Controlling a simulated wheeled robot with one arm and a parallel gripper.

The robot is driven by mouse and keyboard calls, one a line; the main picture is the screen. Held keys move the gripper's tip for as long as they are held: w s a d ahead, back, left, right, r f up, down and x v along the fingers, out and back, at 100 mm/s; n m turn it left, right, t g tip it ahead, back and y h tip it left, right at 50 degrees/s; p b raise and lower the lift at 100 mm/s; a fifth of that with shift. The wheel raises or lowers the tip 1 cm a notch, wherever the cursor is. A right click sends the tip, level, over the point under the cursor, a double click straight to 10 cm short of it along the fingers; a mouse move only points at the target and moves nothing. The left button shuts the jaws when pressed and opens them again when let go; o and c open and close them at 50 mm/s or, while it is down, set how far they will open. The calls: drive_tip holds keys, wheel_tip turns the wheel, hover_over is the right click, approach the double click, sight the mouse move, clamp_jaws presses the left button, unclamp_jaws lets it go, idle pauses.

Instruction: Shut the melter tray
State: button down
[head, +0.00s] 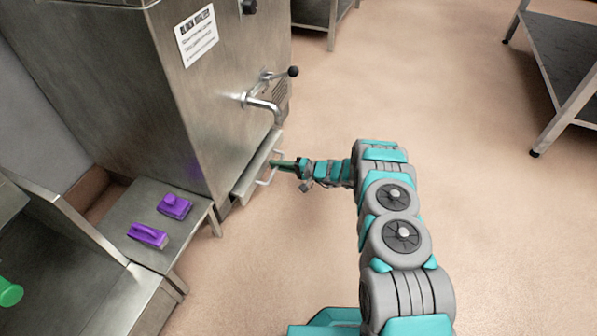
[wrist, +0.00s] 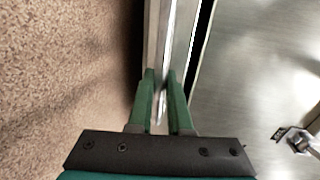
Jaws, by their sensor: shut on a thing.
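The melter (head: 225,95) is the tall stainless steel cabinet at upper left in the head view. Its tray (head: 254,168) is a long metal piece low on the front, sticking out a little from the cabinet. The tray's handle (head: 266,179) is a thin bar on its front. My gripper (head: 277,163) reaches it from the right with green fingers. In the wrist view my gripper (wrist: 162,76) is shut on the handle (wrist: 161,108), which runs between the fingers. A narrow dark gap shows beside the tray's metal edge (wrist: 178,35). The tray's inside is hidden.
A spout with a black-knobbed lever (head: 265,95) juts out above the tray. A low steel table (head: 150,200) with two purple things (head: 160,222) stands left of the tray. Open floor (head: 440,130) lies to the right, with a steel rack (head: 565,70) beyond.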

sight(267, 162)
drive_tip(key=shift+r+x, duration=0.2)
drive_tip(key=shift+x, duration=0.75)
drive_tip(key=shift+r+x, duration=0.2)
drive_tip(key=shift+x, duration=0.8)
drive_tip(key=shift+w, duration=0.1)
drive_tip(key=c, duration=0.8)
unclamp_jaws()
drive_tip(key=shift+a, duration=0.15)
drive_tip(key=shift+c, duration=0.2)
drive_tip(key=v, duration=0.8)
drive_tip(key=shift+p, duration=0.35)
